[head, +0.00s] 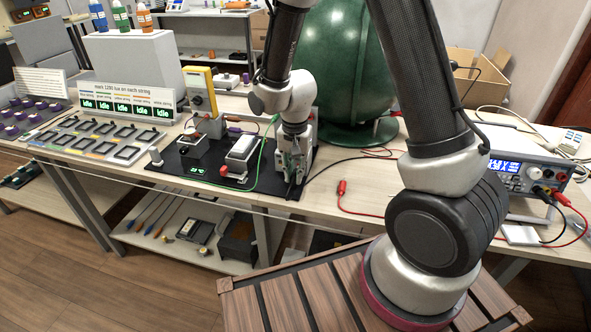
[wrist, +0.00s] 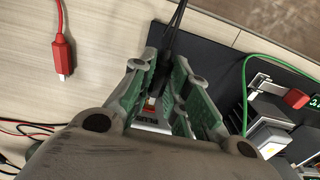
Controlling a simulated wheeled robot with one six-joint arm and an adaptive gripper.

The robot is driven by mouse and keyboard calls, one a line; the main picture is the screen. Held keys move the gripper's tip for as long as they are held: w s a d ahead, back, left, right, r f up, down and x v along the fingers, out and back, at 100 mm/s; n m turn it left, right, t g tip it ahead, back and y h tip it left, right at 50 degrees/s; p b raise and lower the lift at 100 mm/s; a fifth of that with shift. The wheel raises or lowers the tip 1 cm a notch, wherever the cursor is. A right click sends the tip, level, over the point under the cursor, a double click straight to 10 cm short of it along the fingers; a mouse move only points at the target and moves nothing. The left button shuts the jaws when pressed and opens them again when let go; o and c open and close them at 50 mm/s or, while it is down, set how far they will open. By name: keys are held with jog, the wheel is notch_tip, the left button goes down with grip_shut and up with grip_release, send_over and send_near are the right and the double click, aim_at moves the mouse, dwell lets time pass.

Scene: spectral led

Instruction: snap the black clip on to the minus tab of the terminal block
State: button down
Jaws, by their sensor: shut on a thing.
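My gripper (head: 292,172) is at the right end of the black board (head: 260,186), pointing down. In the wrist view, its green-padded fingers (wrist: 168,92) are closed around the black clip (wrist: 163,68), whose dark lead runs up out of the picture. A small pale part with a red patch and lettering (wrist: 150,122) shows between the fingers; I cannot tell whether it is the terminal block. The minus tab cannot be made out, and neither can any contact between clip and tab. The red clip (head: 341,187) lies loose on the table, also in the wrist view (wrist: 65,50).
A white-topped module with a red part (head: 237,160) stands on the board left of my gripper. A green wire (head: 262,150) loops beside it. A bench supply (head: 510,172) is at the right, and a large green sphere (head: 345,65) stands behind. Bare table lies around the red clip.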

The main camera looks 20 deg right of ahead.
jog(key=shift+s+a, duration=0.55)
jog(key=shift+s, duration=0.3)
jog(key=shift+s+a, duration=0.15)
jog(key=shift+s, duration=0.1)
jog(key=shift+s+a, duration=0.2)
jog(key=shift+s, duration=0.1)
dwell(0.4)
jog(key=shift+w+a, duration=0.5)
jog(key=shift+a, duration=0.3)
jog(key=shift+w+a, duration=0.55)
jog(key=shift+a, duration=0.2)
jog(key=shift+w+a, duration=0.5)
jog(key=shift+a, duration=0.3)
jog(key=c, duration=2.1)
grip_release()
grip_shut()
